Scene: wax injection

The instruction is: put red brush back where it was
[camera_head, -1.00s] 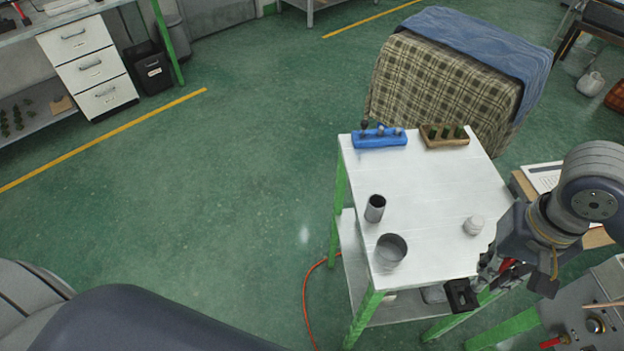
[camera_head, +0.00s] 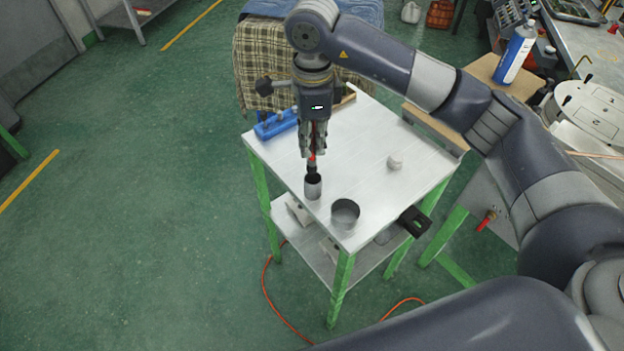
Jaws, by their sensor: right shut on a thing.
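My right gripper (camera_head: 314,148) points down over the white table and is shut on the red brush (camera_head: 312,161). The brush hangs upright, its dark lower part at the mouth of the narrow grey cup (camera_head: 313,189). Whether its tip is inside the cup or just above it, I cannot tell. The upper part of the brush is hidden by the fingers. My left gripper is out of view.
A wider grey bowl (camera_head: 345,213) stands right of the cup, near the table's front corner. A small white lump (camera_head: 394,162) lies farther right. A blue holder (camera_head: 276,124) is at the back left. The white tabletop (camera_head: 370,135) is bare between them.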

